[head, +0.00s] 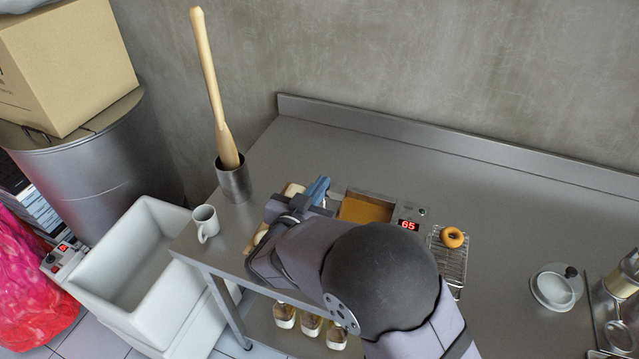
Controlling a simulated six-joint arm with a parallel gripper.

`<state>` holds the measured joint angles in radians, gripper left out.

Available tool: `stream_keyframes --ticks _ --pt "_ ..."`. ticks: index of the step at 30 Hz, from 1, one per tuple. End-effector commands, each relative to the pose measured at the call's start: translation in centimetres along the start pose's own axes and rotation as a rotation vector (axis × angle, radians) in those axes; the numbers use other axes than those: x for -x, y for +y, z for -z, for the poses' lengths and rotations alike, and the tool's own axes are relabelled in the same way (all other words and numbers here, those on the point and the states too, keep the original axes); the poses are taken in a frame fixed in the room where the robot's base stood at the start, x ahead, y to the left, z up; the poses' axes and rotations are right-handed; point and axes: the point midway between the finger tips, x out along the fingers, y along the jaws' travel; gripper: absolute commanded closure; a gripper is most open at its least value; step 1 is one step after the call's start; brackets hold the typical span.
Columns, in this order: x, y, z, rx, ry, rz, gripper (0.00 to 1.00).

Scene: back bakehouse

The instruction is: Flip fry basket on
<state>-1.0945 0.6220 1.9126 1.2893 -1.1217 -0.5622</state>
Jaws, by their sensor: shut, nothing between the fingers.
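A steel fryer with amber oil (365,209) stands on the steel counter, partly hidden by my arm. Its control panel (398,211) has a lit red display reading 65 and small knob-like controls at its right end. I cannot make out a fry basket or its switch, nor which way any switch is set.
A doughnut (452,237) lies on a wire rack (449,263) right of the fryer. Left are a mug (205,222) and a metal pot (234,181) holding a tall wooden pin. A lidded dish (556,288) stands at right. The counter's back is clear. Jars sit below.

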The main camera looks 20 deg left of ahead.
Motion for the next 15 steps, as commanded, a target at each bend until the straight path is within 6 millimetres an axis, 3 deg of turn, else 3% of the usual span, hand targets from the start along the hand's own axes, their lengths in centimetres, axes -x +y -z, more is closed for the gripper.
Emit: stream_keyframes --ticks 1,6,8,15 --pt "0.3 -0.1 1.3 -0.003 0.004 0.001 1.0" --pt "0.9 -0.1 4.0 -0.007 0.012 0.003 1.0" --pt "2.3 -0.3 2.8 -0.007 0.013 0.009 1.0" --pt "7.0 -0.3 2.9 -0.009 0.016 0.009 1.0"
